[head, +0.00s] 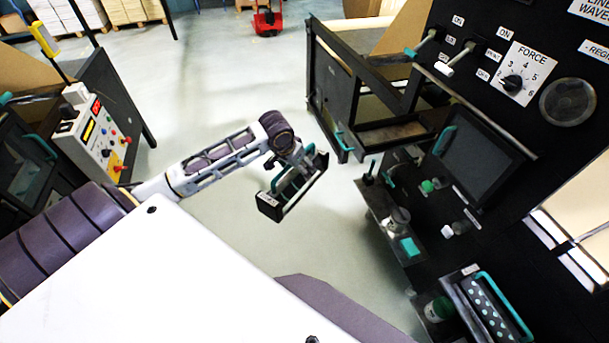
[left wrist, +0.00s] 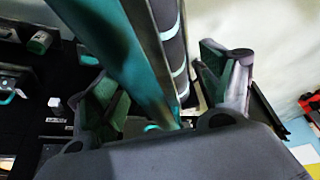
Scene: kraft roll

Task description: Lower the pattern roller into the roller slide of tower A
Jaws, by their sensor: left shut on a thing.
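The pattern roller (head: 269,207) is a dark cassette with a teal handle and a pale label on its end. It hangs tilted in the air over the floor, left of the dark machine. My left gripper (head: 294,163) is shut on its teal handle. In the left wrist view the teal handle passes between the fingers of my left gripper (left wrist: 160,78), with a dark, pale-banded roller (left wrist: 173,45) beside it. An open dark frame (head: 390,132) with a teal handle juts from the machine, apart from the roller. I cannot read which tower is A. My right gripper is not in view.
A dotted roller cassette (head: 488,308) with a teal handle sits at the lower right. A shelf with small bottles and a teal block (head: 410,247) juts from the machine. A control box (head: 100,135) stands at left. The floor around the held roller is clear.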

